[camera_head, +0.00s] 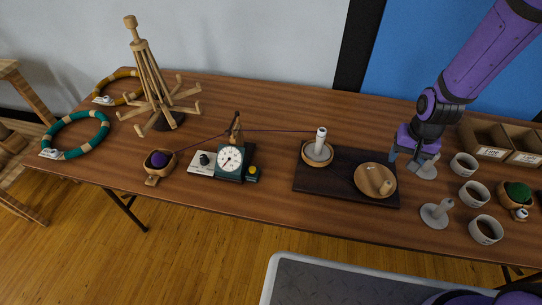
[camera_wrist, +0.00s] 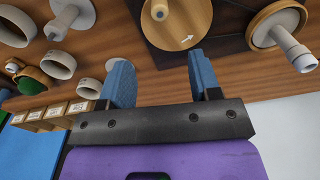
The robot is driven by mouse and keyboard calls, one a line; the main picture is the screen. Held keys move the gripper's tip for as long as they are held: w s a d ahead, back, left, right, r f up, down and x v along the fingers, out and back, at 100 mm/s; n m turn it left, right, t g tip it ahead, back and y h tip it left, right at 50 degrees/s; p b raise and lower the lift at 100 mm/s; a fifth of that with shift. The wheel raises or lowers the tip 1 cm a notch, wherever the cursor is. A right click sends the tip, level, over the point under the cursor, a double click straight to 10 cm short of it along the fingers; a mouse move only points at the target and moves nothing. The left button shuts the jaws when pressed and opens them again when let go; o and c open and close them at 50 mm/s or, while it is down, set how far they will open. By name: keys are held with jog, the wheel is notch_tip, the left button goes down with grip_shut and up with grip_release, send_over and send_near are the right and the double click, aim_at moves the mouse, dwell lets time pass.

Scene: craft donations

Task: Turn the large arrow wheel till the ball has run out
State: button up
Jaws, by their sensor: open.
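The large arrow wheel (camera_head: 369,186) is a round wooden disc with an upright peg, on the right of a dark board. The wrist view shows its white arrow (camera_wrist: 187,40). A wooden-rimmed spool with a white spindle (camera_head: 319,146) stands at the board's left. The purple yarn ball (camera_head: 158,159) sits in a wooden bowl at left, and its thread runs through a guide to the spindle. My gripper (camera_head: 406,160) is open and empty, just right of the wheel and apart from it. Its blue fingers show in the wrist view (camera_wrist: 160,72).
A dial counter (camera_head: 230,159) stands between bowl and board. White cups (camera_head: 473,193), grey pegged discs (camera_head: 434,216), cardboard boxes (camera_head: 486,141) and a green ball (camera_head: 518,192) crowd the right. A wooden stand (camera_head: 154,80) and a green ring (camera_head: 75,135) are at left.

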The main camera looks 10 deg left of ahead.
send_over(389, 183)
notch_tip(389, 183, down, 5)
jog(key=shift+r, duration=0.1)
jog(key=shift+f, duration=4.4)
jog(key=shift+w, duration=0.1)
jog(key=c, duration=0.9)
